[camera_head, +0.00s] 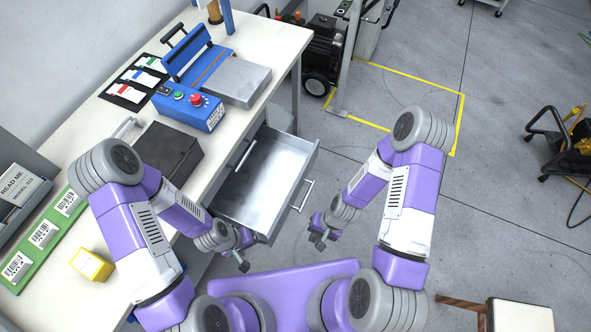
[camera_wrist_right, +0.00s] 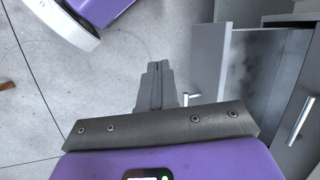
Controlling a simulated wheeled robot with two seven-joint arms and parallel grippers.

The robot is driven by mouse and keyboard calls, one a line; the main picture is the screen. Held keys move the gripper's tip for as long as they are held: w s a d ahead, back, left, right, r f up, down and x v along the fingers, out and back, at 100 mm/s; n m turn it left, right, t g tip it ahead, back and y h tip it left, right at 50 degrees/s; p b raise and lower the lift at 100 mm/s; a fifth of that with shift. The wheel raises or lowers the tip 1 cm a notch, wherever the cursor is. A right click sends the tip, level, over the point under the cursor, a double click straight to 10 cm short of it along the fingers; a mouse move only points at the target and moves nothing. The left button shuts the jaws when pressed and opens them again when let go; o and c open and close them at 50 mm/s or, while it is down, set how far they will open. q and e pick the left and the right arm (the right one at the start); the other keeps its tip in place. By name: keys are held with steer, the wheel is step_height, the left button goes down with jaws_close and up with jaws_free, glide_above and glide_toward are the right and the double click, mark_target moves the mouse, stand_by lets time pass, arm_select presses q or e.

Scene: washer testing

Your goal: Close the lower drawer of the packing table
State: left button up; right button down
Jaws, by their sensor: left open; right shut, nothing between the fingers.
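The lower drawer (camera_head: 262,185) of the packing table (camera_head: 95,128) is pulled out, with an empty-looking grey metal interior. Its bar handle (camera_head: 303,196) is on the outer face of the front panel. My right gripper (camera_head: 318,238) is shut and empty, in front of the drawer near its front corner, apart from the panel as far as I can see. In the right wrist view its fingers (camera_wrist_right: 155,85) are together, left of the drawer front (camera_wrist_right: 208,70) and handle (camera_wrist_right: 187,99). My left gripper (camera_head: 243,260) is open beside the drawer's near side; its fingertips are small in the picture.
A closed upper drawer's handle (camera_head: 246,155) is above the open drawer. A blue press (camera_head: 190,105), a dark box (camera_head: 170,150) and a yellow block (camera_head: 92,264) are on the tabletop. A stool (camera_head: 520,315) stands at lower right. Floor beyond the drawer front is clear.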

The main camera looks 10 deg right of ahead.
arm_select(q)
steer(key=shift+o, duration=0.2)
step_height(320, 180, down, 4)
steer(key=b, duration=0.3)
steer(key=shift+s+d+f, duration=0.1)
steer(key=shift+f, duration=0.1)
arm_select(e)
step_height(320, 180, down, 7)
steer(key=w+d+m+g+y, duration=0.1)
steer(key=w+d+m+y, duration=0.1)
steer(key=m, duration=0.3)
steer(key=m+t+y+b, duration=0.9)
steer(key=m+t, duration=0.3)
steer(key=m, duration=0.3)
glide_toward(304, 172)
steer(key=b+x, duration=0.1)
steer(key=x, duration=0.5)
steer(key=shift+s+b, duration=0.1)
steer(key=shift+b, duration=0.2)
arm_select(q)
step_height(304, 172, down, 10)
steer(key=shift+f, duration=0.2)
arm_select(e)
steer(key=shift+w+a, duration=0.25)
steer(key=shift+a, duration=0.15)
